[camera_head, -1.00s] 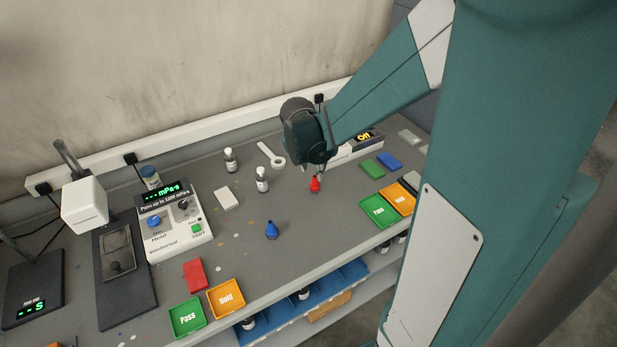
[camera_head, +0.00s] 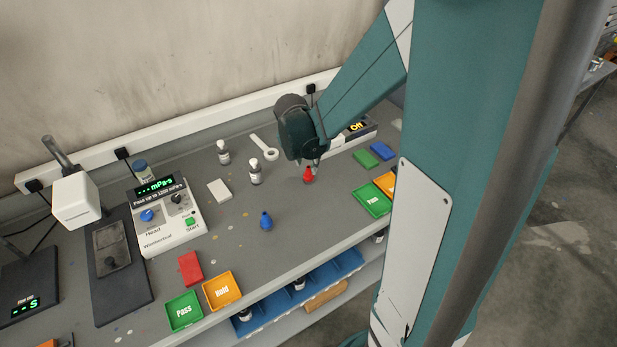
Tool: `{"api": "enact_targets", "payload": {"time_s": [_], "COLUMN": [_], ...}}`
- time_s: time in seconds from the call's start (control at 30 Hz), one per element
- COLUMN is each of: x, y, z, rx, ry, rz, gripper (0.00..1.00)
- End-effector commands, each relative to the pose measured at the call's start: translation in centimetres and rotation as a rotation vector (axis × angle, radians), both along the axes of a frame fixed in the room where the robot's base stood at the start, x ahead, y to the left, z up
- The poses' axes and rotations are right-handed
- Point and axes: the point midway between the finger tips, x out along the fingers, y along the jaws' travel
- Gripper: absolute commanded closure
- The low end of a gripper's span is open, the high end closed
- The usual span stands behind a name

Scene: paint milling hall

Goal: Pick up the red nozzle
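The red nozzle (camera_head: 308,175) stands on the grey bench, right of centre. My gripper (camera_head: 313,165) points down right at the top of the red nozzle. Its dark body hides most of the fingers. I cannot tell whether the fingers are open, or touching the nozzle. A blue nozzle (camera_head: 265,221) of similar shape stands on the bench nearer the front edge.
A green Pass tray (camera_head: 371,199) is to the right. A viscometer box (camera_head: 167,215) stands left. The bench around the red nozzle is mostly clear.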

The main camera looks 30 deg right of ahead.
Motion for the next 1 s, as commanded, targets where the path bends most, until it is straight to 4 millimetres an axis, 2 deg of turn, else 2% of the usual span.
{"api": "enact_targets", "payload": {"time_s": [0.43, 1.0], "x": [0.1, 1.1], "y": [-0.1, -1.4], "z": [-0.5, -4.6], "rx": [0.000, 0.000], "ry": [0.000, 0.000], "rz": [0.000, 0.000], "gripper": [0.70, 0.70]}}
